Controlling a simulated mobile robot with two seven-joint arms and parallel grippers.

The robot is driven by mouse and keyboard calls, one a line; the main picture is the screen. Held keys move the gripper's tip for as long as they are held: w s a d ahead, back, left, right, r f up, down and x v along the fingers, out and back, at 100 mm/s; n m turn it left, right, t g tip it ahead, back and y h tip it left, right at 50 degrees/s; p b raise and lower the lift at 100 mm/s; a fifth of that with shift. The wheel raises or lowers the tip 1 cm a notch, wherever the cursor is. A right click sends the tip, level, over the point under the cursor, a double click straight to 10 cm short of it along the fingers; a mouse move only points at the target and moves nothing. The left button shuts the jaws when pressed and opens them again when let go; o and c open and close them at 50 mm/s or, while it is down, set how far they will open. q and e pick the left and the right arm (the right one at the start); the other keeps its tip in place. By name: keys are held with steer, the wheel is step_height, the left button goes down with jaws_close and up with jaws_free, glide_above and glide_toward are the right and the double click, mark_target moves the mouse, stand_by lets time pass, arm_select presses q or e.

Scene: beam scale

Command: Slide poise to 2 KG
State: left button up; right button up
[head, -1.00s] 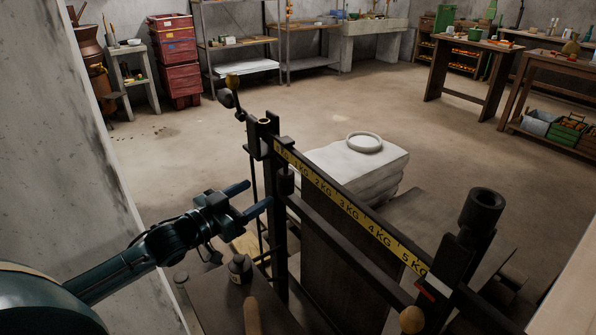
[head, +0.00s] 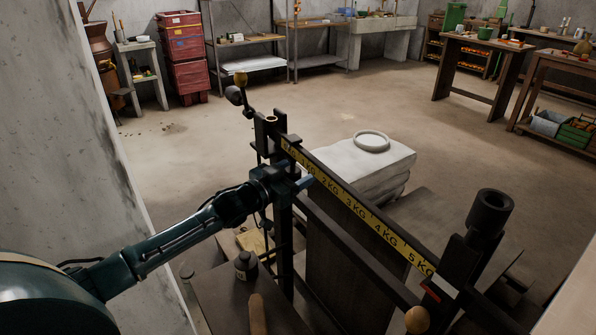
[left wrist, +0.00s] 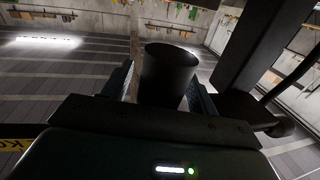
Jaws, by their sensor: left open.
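The beam (head: 374,222) runs from the upright post toward the lower right, with a yellow KG strip (head: 354,206). The poise, a small dark cylinder, shows in the left wrist view (left wrist: 168,72) between the jaws. In the head view, my gripper mostly hides it near the low-number end of the beam, left of the 2 KG mark. My left gripper (head: 291,180) is open, one finger on each side of the poise. I cannot tell whether either finger touches it. My right gripper is not in view.
A dark bottle (head: 245,265) and a wooden handle (head: 257,313) are on the scale's near side. White sacks (head: 350,168) topped by a pale ring (head: 371,141) lie behind the beam. A black cylindrical fitting (head: 490,213) stands at the beam's right end. A pale wall (head: 75,170) borders the left.

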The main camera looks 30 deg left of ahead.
arm_select(q)
steer(key=shift+c, duration=0.3)
